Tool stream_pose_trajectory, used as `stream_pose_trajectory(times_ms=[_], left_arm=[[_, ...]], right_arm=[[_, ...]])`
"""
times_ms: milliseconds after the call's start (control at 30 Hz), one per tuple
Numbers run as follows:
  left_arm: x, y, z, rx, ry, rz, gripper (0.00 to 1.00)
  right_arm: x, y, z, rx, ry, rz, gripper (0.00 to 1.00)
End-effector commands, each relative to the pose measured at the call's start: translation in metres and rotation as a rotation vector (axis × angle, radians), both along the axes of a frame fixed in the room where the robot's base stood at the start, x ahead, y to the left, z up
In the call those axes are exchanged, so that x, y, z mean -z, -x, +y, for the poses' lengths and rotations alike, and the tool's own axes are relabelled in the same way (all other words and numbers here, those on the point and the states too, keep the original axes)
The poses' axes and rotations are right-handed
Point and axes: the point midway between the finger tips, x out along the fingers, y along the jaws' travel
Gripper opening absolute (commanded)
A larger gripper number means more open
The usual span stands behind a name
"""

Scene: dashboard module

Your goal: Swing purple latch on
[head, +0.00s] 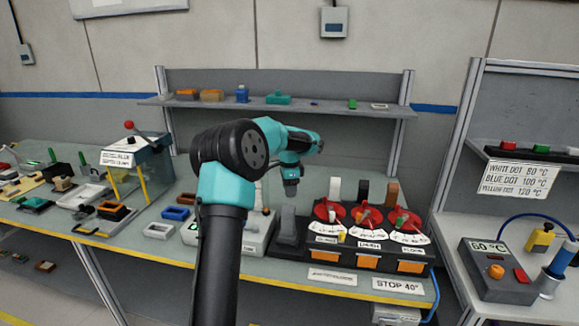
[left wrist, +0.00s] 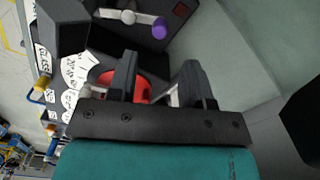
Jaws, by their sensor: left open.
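The purple latch shows in the left wrist view as a pale lever with a purple knob (left wrist: 160,29) on its end, near the top of the picture. It lies on a dark surface beside a dark block (left wrist: 62,27). I cannot make it out in the head view, where my arm blocks part of the bench. My left gripper (head: 291,188) hangs pointing down above the left part of the dial module. Its two fingers (left wrist: 160,66) are apart with nothing gripped, and the knob is beyond their tips. My right gripper is not in view.
Red dials (head: 368,217) with white labels stand on the module to the right of my gripper. A grey upright block (head: 288,224) is below it. A shelf (head: 330,106) with small parts is behind. A control box (head: 496,270) stands on the right bench.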

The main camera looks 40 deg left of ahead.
Motion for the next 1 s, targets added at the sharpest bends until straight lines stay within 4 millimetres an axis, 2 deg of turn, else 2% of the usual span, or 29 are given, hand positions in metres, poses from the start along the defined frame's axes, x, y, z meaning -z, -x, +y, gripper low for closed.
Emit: stream_pose_trajectory(times_ms=[200, 433, 600, 1000], left_arm=[[-0.044, -0.001, 0.000, 0.002, -0.001, -0.003, 0.46], [-0.080, -0.001, 0.000, 0.001, -0.001, -0.002, 0.46], [-0.090, 0.000, -0.001, 0.001, 0.001, -0.001, 0.46], [-0.090, 0.000, 0.003, -0.015, 0.000, 0.010, 0.46]], right_arm=[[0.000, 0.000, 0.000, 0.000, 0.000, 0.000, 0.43], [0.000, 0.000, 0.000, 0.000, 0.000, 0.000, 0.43], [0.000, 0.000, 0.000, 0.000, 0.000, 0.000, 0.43], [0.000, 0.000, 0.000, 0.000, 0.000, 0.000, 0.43]])
